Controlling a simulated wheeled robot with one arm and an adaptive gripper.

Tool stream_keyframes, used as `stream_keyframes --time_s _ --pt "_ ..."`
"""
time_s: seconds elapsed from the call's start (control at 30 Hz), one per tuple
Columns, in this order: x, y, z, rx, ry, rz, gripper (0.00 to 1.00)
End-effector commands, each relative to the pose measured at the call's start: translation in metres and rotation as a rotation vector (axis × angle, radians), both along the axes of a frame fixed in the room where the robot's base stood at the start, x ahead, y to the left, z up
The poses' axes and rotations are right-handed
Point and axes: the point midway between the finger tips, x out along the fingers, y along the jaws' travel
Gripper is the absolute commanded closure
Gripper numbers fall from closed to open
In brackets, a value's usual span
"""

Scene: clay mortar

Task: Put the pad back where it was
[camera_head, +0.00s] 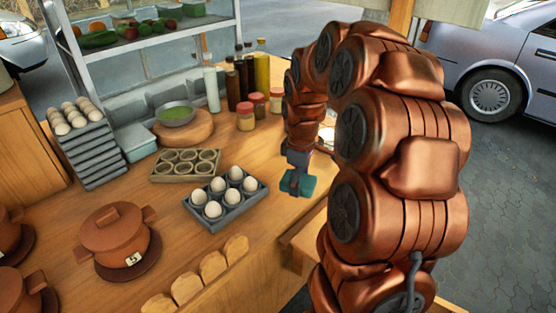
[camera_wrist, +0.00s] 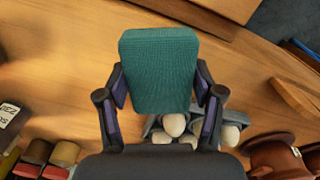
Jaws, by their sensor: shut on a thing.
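The pad is a teal, cloth-textured block. My gripper (camera_head: 297,168) is shut on the pad (camera_head: 298,184), which hangs at the fingertips near the right part of the wooden counter. The wrist view shows the pad (camera_wrist: 158,70) held between the two dark fingers of the gripper (camera_wrist: 160,100), with bare wood beyond it. I cannot tell in the head view whether the pad touches the counter. Nothing in view clearly marks its earlier place.
A grey tray of white eggs (camera_head: 192,210) sits left of my gripper, with an empty cup tray (camera_head: 152,173) behind it. Jars (camera_head: 246,117) and bottles stand at the back. A lidded clay pot (camera_head: 118,235) is at left. Bare counter (camera_head: 250,165) lies between eggs and jars.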

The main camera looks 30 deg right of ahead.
Motion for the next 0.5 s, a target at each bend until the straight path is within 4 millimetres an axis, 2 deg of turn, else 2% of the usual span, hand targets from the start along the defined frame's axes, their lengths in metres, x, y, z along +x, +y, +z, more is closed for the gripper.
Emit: stream_keyframes --time_s 0.5 --pt "0.067 -0.020 -0.006 0.000 0.003 0.001 0.71"
